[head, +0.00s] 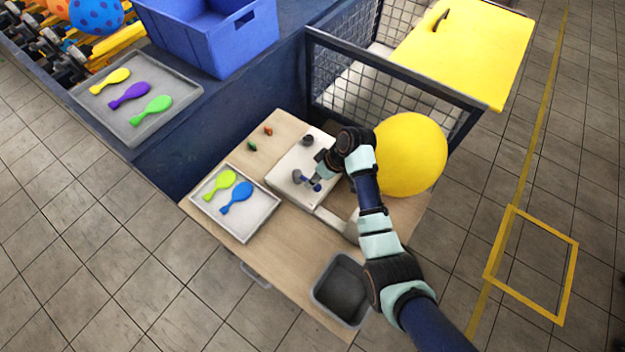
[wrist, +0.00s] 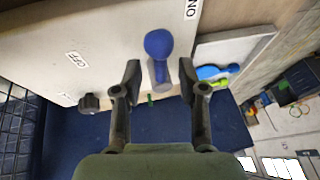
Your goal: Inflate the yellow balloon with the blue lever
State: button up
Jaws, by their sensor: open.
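The yellow balloon (head: 411,155) is large, round and full, at the right of the machine beside my arm; my arm covers part of its left edge. ON and OFF labels (wrist: 76,60) show on the panel in the wrist view. My gripper (wrist: 159,78) is open, with one finger on each side of the lever and visible gaps between. In the head view my gripper (head: 322,172) is over the machine, partly hidden by the wrist.
A tray (head: 246,232) holds a flat lime and a flat blue balloon. Another tray (head: 123,130) holds flat yellow, purple and green balloons. A dark knob (wrist: 89,101) stands near OFF. A grey bin (head: 328,303) is at the table's front; a mesh fence (head: 400,85) stands behind.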

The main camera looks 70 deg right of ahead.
jog(key=shift+w+f, duration=0.25)
jog(key=shift+f, duration=0.3)
grip_shut()
